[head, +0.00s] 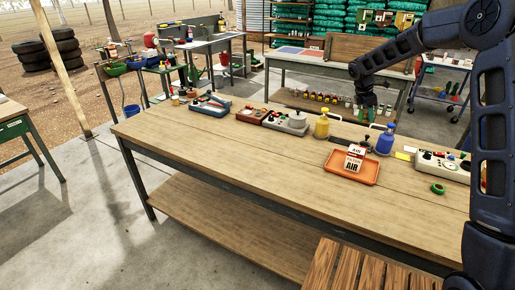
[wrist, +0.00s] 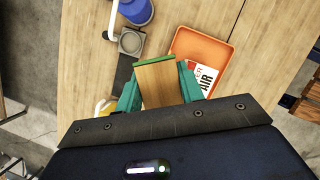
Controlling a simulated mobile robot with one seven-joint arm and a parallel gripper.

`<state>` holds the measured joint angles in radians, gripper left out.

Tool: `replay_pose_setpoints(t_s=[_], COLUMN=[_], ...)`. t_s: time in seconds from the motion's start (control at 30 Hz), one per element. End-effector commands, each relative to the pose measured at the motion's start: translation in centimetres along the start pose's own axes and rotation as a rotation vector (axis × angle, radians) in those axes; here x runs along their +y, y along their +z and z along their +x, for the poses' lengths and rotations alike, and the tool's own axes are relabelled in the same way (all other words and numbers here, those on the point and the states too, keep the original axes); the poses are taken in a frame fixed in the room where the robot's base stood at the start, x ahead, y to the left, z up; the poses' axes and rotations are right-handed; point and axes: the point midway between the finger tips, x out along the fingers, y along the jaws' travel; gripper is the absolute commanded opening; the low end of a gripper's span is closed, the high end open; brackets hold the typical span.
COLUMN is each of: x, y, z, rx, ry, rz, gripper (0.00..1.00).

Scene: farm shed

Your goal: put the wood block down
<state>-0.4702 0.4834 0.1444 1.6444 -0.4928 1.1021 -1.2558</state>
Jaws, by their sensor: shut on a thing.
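My gripper (wrist: 159,88) has teal fingers, and in the wrist view they are shut on the wood block (wrist: 156,82), one on each side. The block is light brown with a green edge at its far end. In the wrist view it appears over the workbench (wrist: 85,60), beside the orange tray. In the head view my gripper (head: 367,111) hangs by the far edge of the workbench (head: 240,160), behind the yellow and blue bottles. The block cannot be made out clearly there, and its height above the bench is hard to tell.
The orange tray (head: 338,172) holds a white-and-red AIR box (head: 354,159). The bench's front left is clear.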

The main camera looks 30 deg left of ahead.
Motion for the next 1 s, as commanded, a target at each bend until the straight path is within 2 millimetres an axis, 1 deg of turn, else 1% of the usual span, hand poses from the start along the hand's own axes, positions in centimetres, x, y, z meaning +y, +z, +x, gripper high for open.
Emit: replay_pose_setpoints(t_s=[0.03, 0.2, 0.37, 0.5, 0.57, 0.6, 0.67, 0.73, 0.9, 1.0], x=[1.4, 5.0, 7.7, 9.5, 10.1, 10.5, 10.9, 11.3, 11.8, 11.8], y=[-2.1, -8.1, -14.2, -19.7, -22.1, -23.7, -26.2, -29.0, -35.8, -39.0], z=[-0.8, -3.2, -5.5, -7.7, -8.6, -9.2, -10.1, -11.2, -13.5, -14.7], rx=[0.001, 0.003, 0.003, 0.001, 0.000, -0.001, -0.002, -0.004, -0.010, -0.014], ry=[0.020, 0.081, 0.137, 0.187, 0.208, 0.222, 0.243, 0.267, 0.322, 0.350], rz=[-0.049, -0.204, -0.347, -0.470, -0.522, -0.556, -0.607, -0.665, -0.801, -0.867], gripper=[0.15, 0.15, 0.15, 0.15, 0.15, 0.15, 0.15, 0.15, 0.15, 0.15])
